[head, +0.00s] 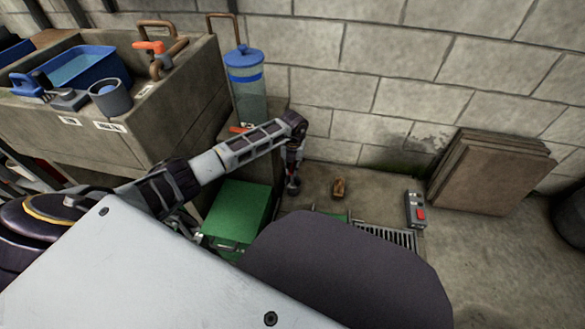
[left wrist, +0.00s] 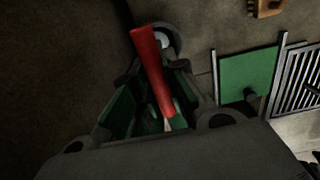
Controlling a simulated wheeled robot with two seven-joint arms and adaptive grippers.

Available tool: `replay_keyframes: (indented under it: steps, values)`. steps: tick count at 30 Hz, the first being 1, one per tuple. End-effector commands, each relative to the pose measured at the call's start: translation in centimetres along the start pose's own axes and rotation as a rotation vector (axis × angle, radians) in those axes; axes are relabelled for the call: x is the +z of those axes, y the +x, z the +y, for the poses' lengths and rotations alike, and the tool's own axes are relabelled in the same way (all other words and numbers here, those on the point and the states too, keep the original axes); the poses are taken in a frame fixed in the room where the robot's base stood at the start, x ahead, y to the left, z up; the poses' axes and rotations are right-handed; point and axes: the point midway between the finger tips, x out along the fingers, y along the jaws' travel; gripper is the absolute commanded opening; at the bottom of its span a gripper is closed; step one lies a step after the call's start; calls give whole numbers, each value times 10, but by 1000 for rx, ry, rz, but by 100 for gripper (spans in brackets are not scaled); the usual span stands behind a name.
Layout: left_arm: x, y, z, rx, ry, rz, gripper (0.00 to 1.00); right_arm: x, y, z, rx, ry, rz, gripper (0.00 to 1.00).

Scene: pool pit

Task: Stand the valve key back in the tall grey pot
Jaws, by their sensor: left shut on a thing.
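My left gripper (head: 293,178) hangs low beside the wall, right of the stone sink. In the left wrist view, the left gripper (left wrist: 157,95) is shut on a red bar, which I take as the valve key (left wrist: 152,65). The bar tilts between the green-lined fingers; its lower part is hidden. A round grey rim (left wrist: 172,38) shows just behind the bar; I cannot tell whether it belongs to the tall grey pot. I cannot make out the tall pot in the head view. My right gripper is not in view.
A stone sink (head: 165,105) holds a blue basin (head: 85,68) and a grey cup (head: 112,101). A blue-lidded container (head: 246,85) stands beside it. Below are a green box (head: 236,215), a floor grate (head: 388,236), a red-buttoned box (head: 415,210) and leaning brown boards (head: 490,172).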

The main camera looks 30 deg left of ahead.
Motion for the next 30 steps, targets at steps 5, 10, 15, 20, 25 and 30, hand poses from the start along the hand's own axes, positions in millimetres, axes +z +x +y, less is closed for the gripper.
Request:
replay_keyframes:
  steps: [5, 10, 15, 20, 25, 30]
  values:
    - [0, 2, 0, -1, 0, -1, 0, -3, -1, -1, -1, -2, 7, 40]
    - [1, 4, 0, -1, -1, -1, 0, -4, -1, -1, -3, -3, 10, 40]
    - [0, 5, 0, -1, -1, -1, 28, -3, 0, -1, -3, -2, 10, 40]
    - [0, 5, 0, -1, 0, 0, 36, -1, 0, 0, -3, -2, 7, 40]
    - [0, 5, 0, -1, 0, 0, 36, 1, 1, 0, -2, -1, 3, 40]
    - [0, 3, 0, -1, 0, 0, 36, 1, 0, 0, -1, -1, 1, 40]
